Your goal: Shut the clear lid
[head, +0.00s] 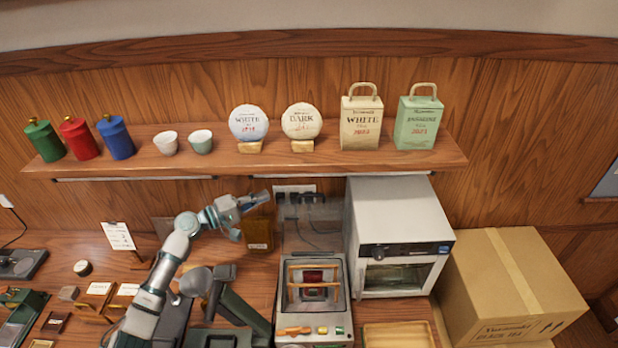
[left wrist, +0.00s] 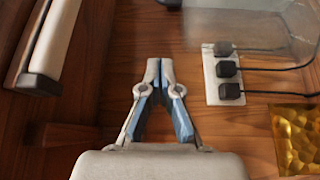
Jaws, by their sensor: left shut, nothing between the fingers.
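The clear lid (head: 312,238) stands raised at the back of a grey machine (head: 340,330), in front of the wall sockets. A dark red item lies in a wooden frame (head: 313,284) inside the machine. In the left wrist view the lid's see-through panel (left wrist: 255,30) shows at the upper right, over the sockets. My left gripper (head: 264,197) is left of the lid's upper part, below the shelf. In the left wrist view its fingertips (left wrist: 160,66) are together and empty, apart from the lid. My right gripper is not in view.
A shelf (head: 350,162) with canisters, cups, tea cakes and bags runs above my gripper. Wall sockets (head: 295,190) with plugs and cables are behind the lid. A white oven (head: 395,215) stands close on the right, beside a cardboard box (head: 510,285). A dark device (head: 240,305) stands left.

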